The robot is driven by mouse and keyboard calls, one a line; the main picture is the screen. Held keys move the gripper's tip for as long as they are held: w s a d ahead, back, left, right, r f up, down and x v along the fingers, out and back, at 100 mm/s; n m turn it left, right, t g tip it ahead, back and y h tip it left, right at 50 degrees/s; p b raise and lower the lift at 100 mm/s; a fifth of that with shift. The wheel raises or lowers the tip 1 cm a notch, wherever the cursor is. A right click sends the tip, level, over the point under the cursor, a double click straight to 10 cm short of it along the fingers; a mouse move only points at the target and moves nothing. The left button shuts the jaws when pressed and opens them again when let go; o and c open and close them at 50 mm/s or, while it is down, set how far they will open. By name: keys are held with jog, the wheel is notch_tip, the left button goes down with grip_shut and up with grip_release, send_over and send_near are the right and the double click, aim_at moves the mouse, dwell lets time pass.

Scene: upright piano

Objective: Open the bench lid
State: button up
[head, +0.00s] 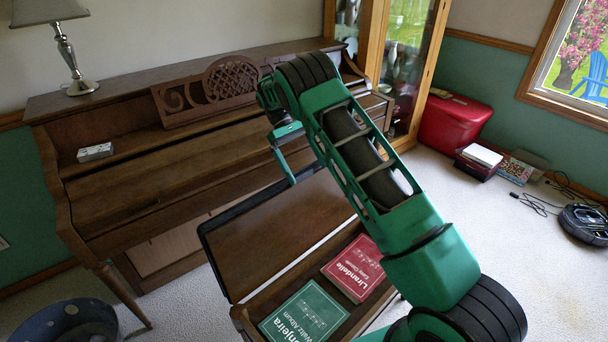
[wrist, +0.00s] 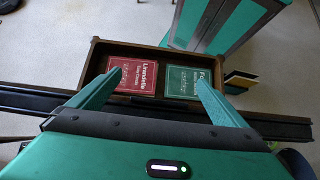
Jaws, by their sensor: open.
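The bench (head: 240,316) stands in front of the piano with its brown lid (head: 262,238) raised steeply, leaning toward the piano. The compartment is exposed and holds a red music book (head: 354,267) and a green one (head: 305,312). My gripper (head: 287,160) is above the lid's upper edge on the piano side, open and empty. In the wrist view, the two fingers of my gripper (wrist: 152,90) are apart and point toward the open compartment (wrist: 96,52). The lid shows there as a dark bar (wrist: 30,101), partly hidden behind my gripper. I cannot tell whether they touch.
The upright piano (head: 150,170) stands behind the bench, with a lamp (head: 70,55) on top. A blue round item (head: 65,322) is on the floor at lower left. A red bin (head: 452,122) and a robot vacuum (head: 585,222) are at right. Carpet (head: 500,240) is clear between.

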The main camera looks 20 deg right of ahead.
jog(key=s+a+r, duration=0.5)
jog(key=a+r, duration=0.3)
jog(key=a, duration=0.2)
jog(key=shift+s+a+r, duration=0.15)
jog(key=shift+s+a, duration=0.1)
jog(key=shift+s, duration=0.15)
jog(key=c, duration=0.8)
jog(key=shift+w+f+t, duration=0.3)
jog(key=shift+f+t, duration=0.05)
jog(key=shift+t, duration=0.15)
jog(key=c, duration=0.5)
jog(key=w+f+t, duration=0.1)
jog(key=w, duration=0.1)
jog(key=w+a+f+t+y, duration=0.1)
jog(key=w+f+t, duration=0.1)
grip_shut()
jog(key=w+a+t+y, duration=0.3)
jog(key=w+a+t, duration=0.2)
jog(key=w+t, duration=0.1)
notch_tip(320, 180, down, 9)
jog(key=s, duration=0.1)
jog(key=shift+d, duration=0.3)
